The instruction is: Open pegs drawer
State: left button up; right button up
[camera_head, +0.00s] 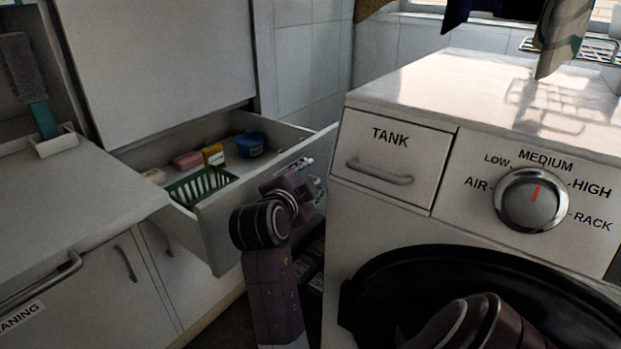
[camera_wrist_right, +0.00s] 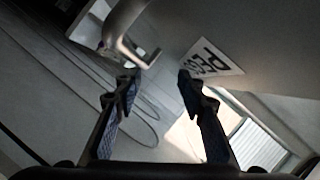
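The pegs drawer (camera_head: 222,225) is pulled out from the white cabinet at the left, and its inside shows. Its front carries a white label (camera_wrist_right: 212,62) with partly readable letters like "PEGS" in the right wrist view. The drawer's grey handle (camera_wrist_right: 128,35) is also there, just beyond the fingertips. My right gripper (camera_head: 306,180) is at the outer side of the drawer front. In the wrist view, my right gripper's fingers (camera_wrist_right: 158,85) are spread apart with nothing clearly between them. My left gripper is not in view.
The drawer holds a green basket (camera_head: 200,187), a blue bowl (camera_head: 250,144), and small yellow and pink items. A white machine with a TANK drawer (camera_head: 388,155) and a dial (camera_head: 530,200) stands close on the right. A counter (camera_head: 75,200) is at the left.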

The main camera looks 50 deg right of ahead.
jog(key=shift+t, duration=0.3)
jog(key=r, duration=0.5)
jog(key=shift+s+a+r, duration=0.15)
jog(key=shift+a+r, duration=0.15)
jog(key=shift+r, duration=0.05)
jog(key=shift+c, duration=0.6)
jog(key=shift+r, duration=0.45)
jog(key=shift+f, duration=0.15)
